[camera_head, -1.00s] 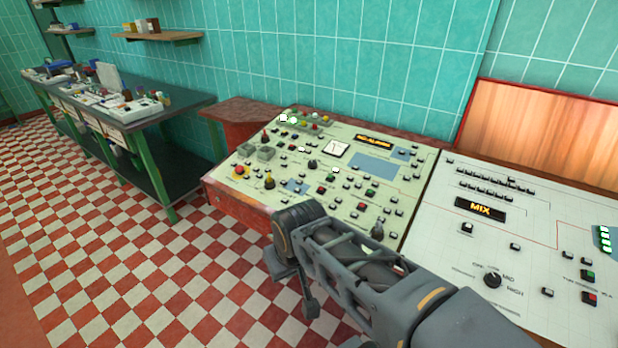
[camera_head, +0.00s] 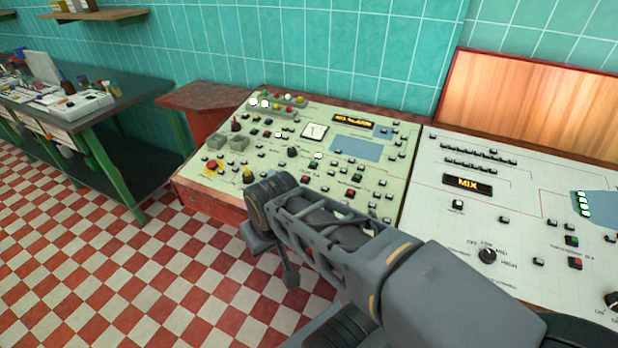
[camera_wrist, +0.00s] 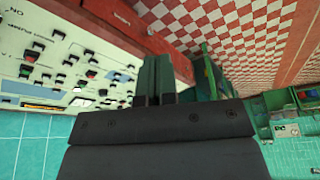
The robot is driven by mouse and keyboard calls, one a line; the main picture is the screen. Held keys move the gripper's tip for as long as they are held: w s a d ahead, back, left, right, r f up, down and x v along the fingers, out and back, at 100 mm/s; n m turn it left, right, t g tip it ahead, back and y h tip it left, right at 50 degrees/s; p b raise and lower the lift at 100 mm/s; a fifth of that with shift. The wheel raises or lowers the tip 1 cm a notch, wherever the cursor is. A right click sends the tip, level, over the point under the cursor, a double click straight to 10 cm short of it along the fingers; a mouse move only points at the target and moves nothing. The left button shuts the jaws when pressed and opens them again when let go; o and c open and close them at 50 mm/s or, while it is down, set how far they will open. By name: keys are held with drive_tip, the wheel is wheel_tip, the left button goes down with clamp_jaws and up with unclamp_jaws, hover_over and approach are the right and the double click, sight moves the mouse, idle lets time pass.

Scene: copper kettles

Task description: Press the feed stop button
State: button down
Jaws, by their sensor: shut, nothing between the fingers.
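The left control panel (camera_head: 300,195) is pale, with many small buttons, knobs and a lit orange display. The right panel (camera_head: 460,215) has a red button (camera_head: 575,263) below a green one (camera_head: 572,240). I cannot read which is the feed stop button. My gripper (camera_wrist: 159,62) is shut and empty in the wrist view, with a panel to the left of its fingers. Its fingertips are not clear in the head view, where my arm covers the panel's front.
A dark bench (camera_head: 80,115) with a green frame and clutter stands at the left. A red-brown corner counter (camera_head: 205,96) adjoins the left panel. A wooden board (camera_head: 540,105) stands behind the right panel. The checkered floor (camera_head: 120,260) is open in front.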

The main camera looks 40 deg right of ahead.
drive_tip(key=w+d+r+m+t+y+p, duration=0.1)
drive_tip(key=w+d+r+m+y+p, duration=0.15)
drive_tip(key=w+m, duration=0.4)
drive_tip(key=w+d+r+m+t+y+p, duration=0.1)
drive_tip(key=w+m+t+y+p, duration=0.2)
drive_tip(key=w, duration=0.6)
drive_tip(key=w+d+f+m+h+p, duration=0.1)
drive_tip(key=w+d+f+m, duration=0.1)
drive_tip(key=d, duration=0.5)
drive_tip(key=w+d+f+m+t+h+p, duration=0.1)
drive_tip(key=w+d+f+m+h+p, duration=0.1)
drive_tip(key=d+m, duration=0.5)
drive_tip(key=w+d+f+m+t+h+p, duration=0.1)
drive_tip(key=w+d+m, duration=0.3)
drive_tip(key=d, duration=0.4)
drive_tip(key=shift+w+f+m+h+p, duration=0.35)
drive_tip(key=shift+f+m+h+p, duration=0.35)
drive_tip(key=shift+f+m+h, duration=0.05)
drive_tip(key=b, duration=0.3)
hover_over(305, 178)
drive_tip(key=a, duration=0.1)
drive_tip(key=f, duration=0.7)
drive_tip(key=shift+s+a, duration=0.2)
drive_tip(key=shift+s, duration=0.1)
drive_tip(key=shift+w+d+f+b, duration=0.1)
drive_tip(key=shift+d+f+b, duration=0.1)
drive_tip(key=shift+f+b, duration=0.8)
